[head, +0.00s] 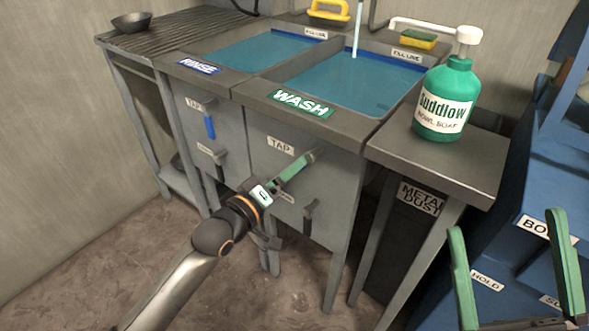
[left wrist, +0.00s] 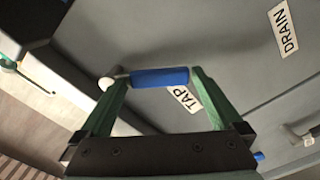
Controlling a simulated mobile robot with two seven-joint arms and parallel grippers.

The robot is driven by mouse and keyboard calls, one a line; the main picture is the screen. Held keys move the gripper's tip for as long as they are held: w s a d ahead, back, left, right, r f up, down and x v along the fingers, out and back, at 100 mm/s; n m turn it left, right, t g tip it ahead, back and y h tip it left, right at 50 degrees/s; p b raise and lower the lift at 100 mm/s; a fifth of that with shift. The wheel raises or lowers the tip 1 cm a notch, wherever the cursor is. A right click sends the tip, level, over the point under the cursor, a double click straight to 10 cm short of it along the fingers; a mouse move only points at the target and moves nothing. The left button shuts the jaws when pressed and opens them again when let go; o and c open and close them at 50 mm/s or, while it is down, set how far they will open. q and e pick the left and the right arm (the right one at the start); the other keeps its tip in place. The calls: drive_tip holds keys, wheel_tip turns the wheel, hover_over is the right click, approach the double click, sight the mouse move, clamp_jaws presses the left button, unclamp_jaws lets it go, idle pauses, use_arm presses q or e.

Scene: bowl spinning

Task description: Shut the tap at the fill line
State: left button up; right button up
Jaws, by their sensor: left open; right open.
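The wash basin (head: 340,82) holds blue water, and a pale stream (head: 357,28) falls into it from above. A fill line label (head: 407,55) is on its back wall; I cannot tell exactly how the water stands against it. A TAP label (head: 280,146) is on the cabinet front below. My left gripper (head: 306,165) is at that front, just below the label. In the left wrist view a blue tap handle (left wrist: 160,77) lies across between its open green fingers; no firm grip shows. The head view hides this handle. My right gripper (head: 512,250) is open and empty at lower right.
The rinse basin (head: 258,52) has its own blue tap handle (head: 210,127) to the left. Drain handles hang lower on the front. A green soap bottle (head: 444,100) stands on the side table (head: 440,158). Blue bins (head: 520,190) are at right.

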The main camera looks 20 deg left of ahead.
use_arm(q)
drive_tip(key=shift+w+d, duration=0.2)
drive_tip(key=shift+w, duration=0.3)
clamp_jaws()
idle(0.6)
